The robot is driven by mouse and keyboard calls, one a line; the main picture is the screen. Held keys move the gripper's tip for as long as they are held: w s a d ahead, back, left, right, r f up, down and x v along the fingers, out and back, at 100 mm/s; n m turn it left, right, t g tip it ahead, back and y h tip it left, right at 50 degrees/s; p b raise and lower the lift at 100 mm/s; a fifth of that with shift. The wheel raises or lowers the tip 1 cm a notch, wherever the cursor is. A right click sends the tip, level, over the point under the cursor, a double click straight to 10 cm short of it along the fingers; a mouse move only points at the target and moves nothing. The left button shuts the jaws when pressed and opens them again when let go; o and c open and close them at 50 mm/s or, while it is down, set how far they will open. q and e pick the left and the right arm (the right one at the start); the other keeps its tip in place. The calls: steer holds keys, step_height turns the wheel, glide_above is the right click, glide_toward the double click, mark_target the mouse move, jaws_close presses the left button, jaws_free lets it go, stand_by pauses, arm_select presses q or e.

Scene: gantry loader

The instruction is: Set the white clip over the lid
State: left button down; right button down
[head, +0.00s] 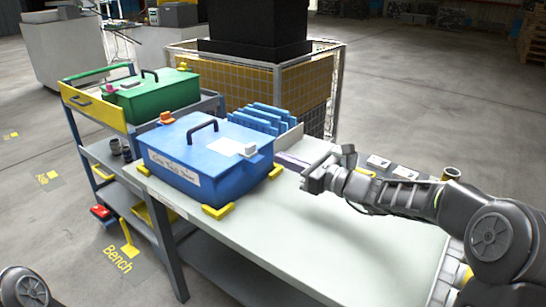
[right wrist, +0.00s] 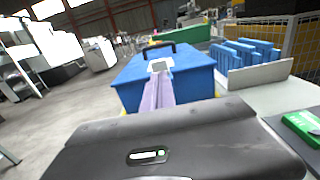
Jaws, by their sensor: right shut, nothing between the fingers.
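A blue box (head: 195,180) with a blue lid (head: 190,140) and a black handle (head: 202,127) stands on the bench. A small white clip (head: 250,149) is at the lid's right edge, beside a white label (head: 227,146). I cannot tell how far it reaches over the lid. An orange clip (head: 166,118) is at the lid's left edge. My right gripper (head: 308,181) is shut and empty, to the right of the box and apart from it. In the right wrist view its fingers (right wrist: 158,93) point towards the blue box (right wrist: 168,78). My left gripper is out of view.
Yellow corner pieces (head: 217,211) surround the box's base on the bench (head: 300,235). Blue plates (head: 270,119) stand in a rack behind it. A green box (head: 150,98) is on the cart at the back left. The bench's front right is clear.

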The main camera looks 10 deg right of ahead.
steer(key=v, duration=0.6)
steer(key=shift+s, duration=0.15)
steer(key=shift+d+f, duration=0.1)
